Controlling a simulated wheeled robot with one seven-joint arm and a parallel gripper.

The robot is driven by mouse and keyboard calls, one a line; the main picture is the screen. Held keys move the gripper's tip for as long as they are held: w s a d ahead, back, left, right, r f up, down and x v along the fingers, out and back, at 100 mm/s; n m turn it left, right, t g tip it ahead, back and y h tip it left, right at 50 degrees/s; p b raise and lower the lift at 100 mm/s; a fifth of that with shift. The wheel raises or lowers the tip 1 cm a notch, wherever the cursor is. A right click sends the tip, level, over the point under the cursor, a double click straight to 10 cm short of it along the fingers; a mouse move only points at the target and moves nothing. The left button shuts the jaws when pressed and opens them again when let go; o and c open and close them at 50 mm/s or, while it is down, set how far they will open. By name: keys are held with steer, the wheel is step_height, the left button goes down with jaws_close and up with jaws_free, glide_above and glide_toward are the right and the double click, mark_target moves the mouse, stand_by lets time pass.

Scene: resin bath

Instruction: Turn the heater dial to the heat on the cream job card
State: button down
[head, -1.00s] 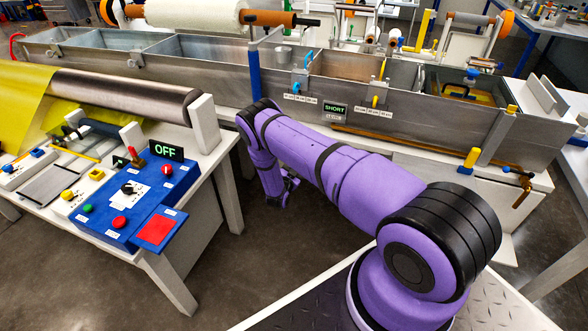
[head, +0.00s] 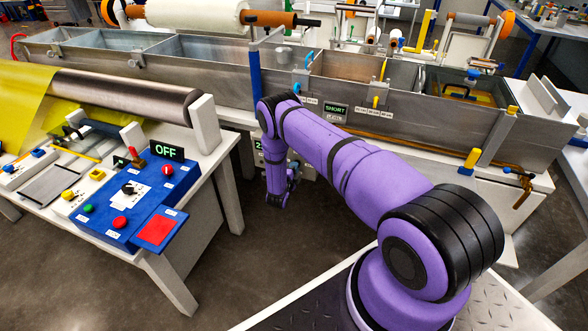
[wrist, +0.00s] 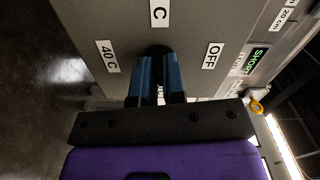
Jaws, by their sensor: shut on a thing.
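The heater dial (wrist: 157,50) is a dark round knob on a grey panel, mostly hidden behind my fingers in the wrist view. My gripper (wrist: 160,66) is shut on it with its two blue fingers. White labels stand around the dial: "40 C" (wrist: 108,56) on the left, one ending in "C" (wrist: 159,13) above, and "OFF" (wrist: 213,56) on the right. The dial's pointer is hidden. In the head view my arm reaches low to the bath's front, and the fingers are too small to judge. I cannot make out the cream job card.
A lit "SHORT" sign (head: 335,109) is on the bath front, and it also shows in the wrist view (wrist: 256,57). A partly hidden green display (head: 259,147) is beside my arm. A blue control box (head: 150,190) with an "OFF" sign (head: 166,151) stands on the left bench.

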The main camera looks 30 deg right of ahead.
steer(key=shift+m, duration=0.9)
steer(key=shift+a, duration=0.1)
steer(key=c, duration=1.2)
jaws_free()
steer(key=v, duration=1)
steer(key=shift+s+a, duration=0.25)
steer(key=shift+s, duration=0.05)
